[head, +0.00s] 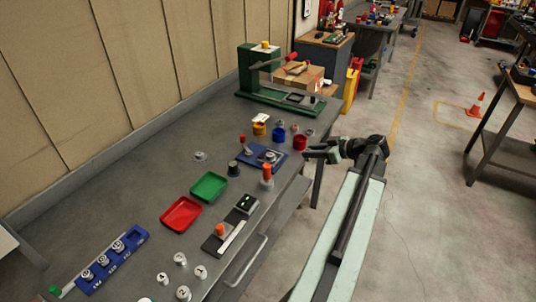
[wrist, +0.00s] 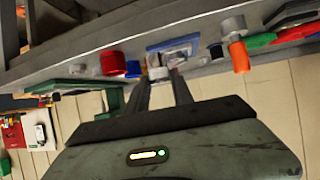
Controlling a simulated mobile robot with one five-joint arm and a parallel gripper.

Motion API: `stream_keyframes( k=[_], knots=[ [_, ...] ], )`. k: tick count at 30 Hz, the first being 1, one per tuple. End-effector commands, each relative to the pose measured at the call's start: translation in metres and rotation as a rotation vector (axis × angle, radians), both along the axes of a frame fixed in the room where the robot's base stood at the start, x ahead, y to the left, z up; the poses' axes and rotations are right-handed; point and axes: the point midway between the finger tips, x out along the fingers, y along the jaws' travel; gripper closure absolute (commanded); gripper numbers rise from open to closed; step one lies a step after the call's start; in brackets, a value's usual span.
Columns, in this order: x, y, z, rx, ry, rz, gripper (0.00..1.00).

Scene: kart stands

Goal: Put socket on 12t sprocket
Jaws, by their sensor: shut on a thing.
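My gripper (head: 311,153) is at the right edge of the workbench, close beside a red cup, in the head view. In the wrist view my gripper (wrist: 162,82) has its two fingers close around a small pale grey piece (wrist: 158,73), which looks like the socket; most of it is hidden. A blue rack (head: 136,233) at the lower left of the bench holds several round metal parts that look like sprockets. Its labels are too small to read, so I cannot tell which is the 12t sprocket (head: 103,260). A blue tray (head: 253,161) with a metal part lies left of my gripper.
Red cup (head: 300,143), blue cup (head: 279,132) and yellow cup (head: 259,128) stand near the gripper. An orange-topped cylinder (head: 267,175) stands at the bench edge. Red tray (head: 181,214), green tray (head: 209,187) and several white-topped cylinders (head: 183,293) lie nearer.

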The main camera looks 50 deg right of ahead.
Motion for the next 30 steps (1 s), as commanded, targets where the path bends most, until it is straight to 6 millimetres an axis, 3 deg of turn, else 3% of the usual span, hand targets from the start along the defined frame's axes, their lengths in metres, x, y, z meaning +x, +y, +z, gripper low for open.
stream_keyframes(
  k=[4,12,15,22,30],
  knots=[
    [0.023,0.004,0.02,-0.001,-0.001,0.048,1.0],
    [0.113,0.037,0.078,0.0,0.0,0.251,1.0],
    [0.131,0.048,0.086,0.0,0.0,0.295,1.0],
    [0.135,0.052,0.075,-0.001,-0.001,0.307,1.0],
    [0.134,0.051,0.019,0.0,-0.001,0.306,1.0]
  ],
)
